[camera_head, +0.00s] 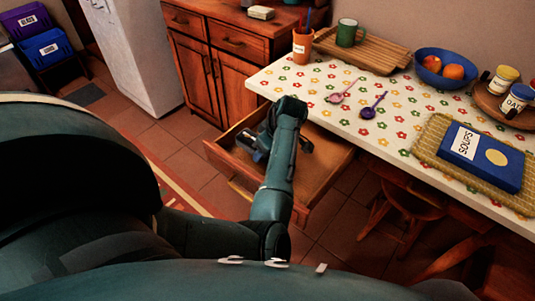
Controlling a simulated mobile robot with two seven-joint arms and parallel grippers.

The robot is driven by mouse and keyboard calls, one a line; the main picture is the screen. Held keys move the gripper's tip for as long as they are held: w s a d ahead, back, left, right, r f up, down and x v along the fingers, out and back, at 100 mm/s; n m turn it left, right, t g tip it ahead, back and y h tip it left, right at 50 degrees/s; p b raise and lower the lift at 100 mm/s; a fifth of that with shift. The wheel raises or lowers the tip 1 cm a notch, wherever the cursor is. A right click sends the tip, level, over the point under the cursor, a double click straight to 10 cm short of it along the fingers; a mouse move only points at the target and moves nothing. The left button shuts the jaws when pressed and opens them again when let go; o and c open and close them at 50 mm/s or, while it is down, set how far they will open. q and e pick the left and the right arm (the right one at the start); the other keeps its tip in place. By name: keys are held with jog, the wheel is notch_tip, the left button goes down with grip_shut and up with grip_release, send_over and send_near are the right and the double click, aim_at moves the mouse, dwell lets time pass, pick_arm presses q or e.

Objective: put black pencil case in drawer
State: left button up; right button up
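The wooden drawer (325,162) stands pulled open under the near edge of the table. My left arm reaches across it, and my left gripper (259,150) is over the drawer's left part, pointing down and left. Small dark and blue-grey parts show at the gripper's end. I cannot tell whether any of them is the black pencil case, and I cannot make it out elsewhere. The arm and wrist hide part of the drawer's inside. The visible right part of the drawer is bare. My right gripper is not in view.
The flowered table (310,85) holds a blue soups book (480,158) on a woven mat, a fruit bowl (445,68), spoons, a cup of pens (303,46) and a green mug (346,33). A wooden chair (410,210) stands right of the drawer.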

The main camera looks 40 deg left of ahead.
pick_arm(q)
jog(key=shift+f, duration=1.5)
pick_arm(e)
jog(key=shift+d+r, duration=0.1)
pick_arm(q)
jog(key=shift+f, duration=0.1)
jog(key=shift+f+b, duration=0.1)
jog(key=shift+b, duration=0.2)
jog(key=o, duration=1)
